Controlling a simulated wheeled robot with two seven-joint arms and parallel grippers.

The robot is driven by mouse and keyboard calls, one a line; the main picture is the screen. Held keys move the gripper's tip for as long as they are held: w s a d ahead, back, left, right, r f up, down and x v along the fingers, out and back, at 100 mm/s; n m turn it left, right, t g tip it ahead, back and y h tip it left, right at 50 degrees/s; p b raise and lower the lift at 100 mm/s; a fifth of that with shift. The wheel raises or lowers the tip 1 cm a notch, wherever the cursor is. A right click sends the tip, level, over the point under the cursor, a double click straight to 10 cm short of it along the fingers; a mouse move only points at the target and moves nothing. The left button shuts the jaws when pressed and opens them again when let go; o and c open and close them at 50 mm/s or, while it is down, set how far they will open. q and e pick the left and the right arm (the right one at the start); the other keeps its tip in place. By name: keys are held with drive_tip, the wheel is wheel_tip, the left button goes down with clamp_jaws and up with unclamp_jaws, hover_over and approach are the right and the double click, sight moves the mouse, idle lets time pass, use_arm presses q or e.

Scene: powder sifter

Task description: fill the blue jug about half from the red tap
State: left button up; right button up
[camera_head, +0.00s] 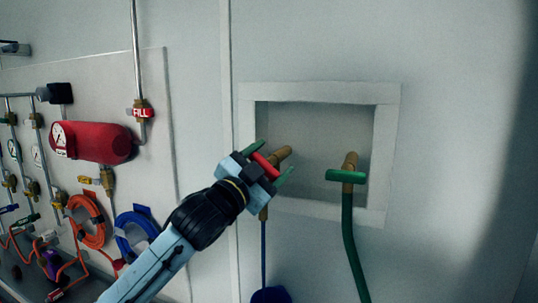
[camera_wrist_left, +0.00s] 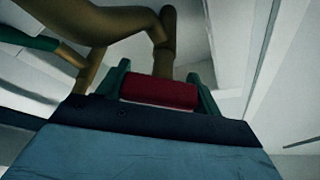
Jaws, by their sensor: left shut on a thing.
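The red tap's handle (camera_head: 264,165) is a red bar on a brass tap body (camera_head: 283,154) in the wall recess. My left gripper (camera_head: 270,163) is shut on this handle, one finger on each side. The left wrist view shows the red handle (camera_wrist_left: 160,92) between the two green fingers, with the brass tap (camera_wrist_left: 166,45) behind it. A thin blue line, apparently a stream of water (camera_head: 263,250), runs straight down below the tap's spout. The blue jug (camera_head: 270,295) is under it, at the bottom edge; most of it is cut off and its fill level is hidden. My right gripper is out of view.
A second tap with a green handle (camera_head: 346,176) and a green hose (camera_head: 352,250) is to the right in the white-framed recess (camera_head: 388,120). A red tank (camera_head: 95,137), gauges and coiled hoses are on the left wall panel. The wall at right is bare.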

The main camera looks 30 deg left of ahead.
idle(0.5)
use_arm(q)
drive_tip(key=o, duration=1)
drive_tip(key=shift+b+v, duration=2.45)
drive_tip(key=shift+v, duration=4.25)
drive_tip(key=shift+a, duration=0.1)
